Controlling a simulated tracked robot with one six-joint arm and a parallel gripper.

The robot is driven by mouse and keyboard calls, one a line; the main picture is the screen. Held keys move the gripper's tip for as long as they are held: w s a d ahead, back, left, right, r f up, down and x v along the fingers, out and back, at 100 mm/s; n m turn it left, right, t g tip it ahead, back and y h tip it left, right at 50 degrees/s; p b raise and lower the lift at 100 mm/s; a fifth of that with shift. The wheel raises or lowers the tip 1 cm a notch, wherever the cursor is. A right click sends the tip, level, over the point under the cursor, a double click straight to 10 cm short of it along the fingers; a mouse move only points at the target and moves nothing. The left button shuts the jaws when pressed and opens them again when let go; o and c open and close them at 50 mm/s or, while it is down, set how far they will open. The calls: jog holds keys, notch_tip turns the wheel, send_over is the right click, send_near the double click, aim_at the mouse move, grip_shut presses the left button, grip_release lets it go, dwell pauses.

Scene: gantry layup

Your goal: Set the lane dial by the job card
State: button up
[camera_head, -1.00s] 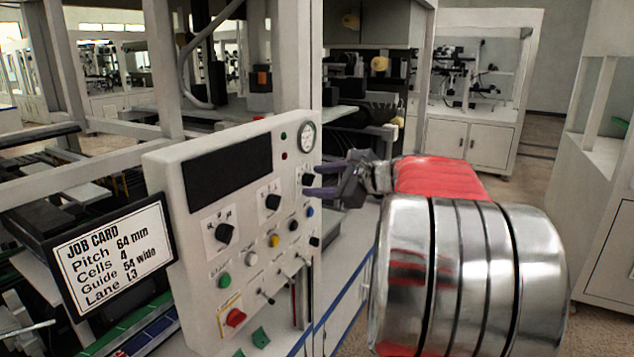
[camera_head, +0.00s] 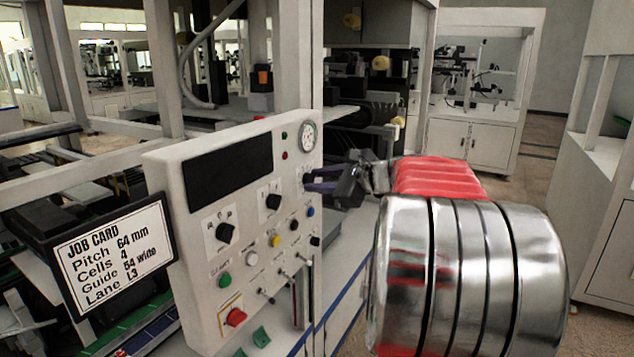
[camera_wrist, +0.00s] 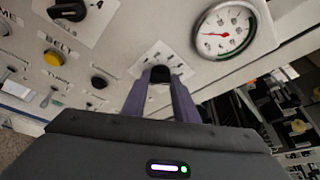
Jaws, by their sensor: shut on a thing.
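The job card (camera_head: 113,255) stands at the left of the control panel and reads Pitch 64 mm, Cells 4, Guide 54 wide, Lane L3. My gripper (camera_head: 310,180) is at the panel's right edge, below the round gauge. In the wrist view, its two purple fingers (camera_wrist: 160,90) are shut on a black dial (camera_wrist: 160,73) on a white scale plate. The plate's marks are too small to read, and the fingers hide much of the dial. In the head view the gripper covers this dial.
The white control panel (camera_head: 205,290) carries other black dials (camera_head: 226,233), a yellow button (camera_head: 275,241), a green button (camera_head: 224,280) and a red knob (camera_head: 236,317). A gauge (camera_wrist: 224,30) sits close beside the held dial. Small toggle levers line the panel's lower part.

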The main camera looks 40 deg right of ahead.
jog(key=shift+a+f+n, duration=0.15)
jog(key=shift+n, duration=0.25)
jog(key=shift+a+f+n+t+h, duration=0.1)
jog(key=shift+f+n+t+h, duration=0.15)
jog(key=shift+n+t, duration=1.1)
jog(key=shift+d+f+n+t+h, duration=0.1)
jog(key=shift+f+n+t+h, duration=0.2)
jog(key=shift+n, duration=2.1)
jog(key=shift+a+f+n+t+h, duration=0.1)
jog(key=shift+n+t+h, duration=0.45)
jog(key=shift+n, duration=1.3)
jog(key=o, duration=1.1)
jog(key=shift+r+t, duration=0.15)
jog(key=shift+t, duration=0.15)
jog(key=shift+c, duration=0.2)
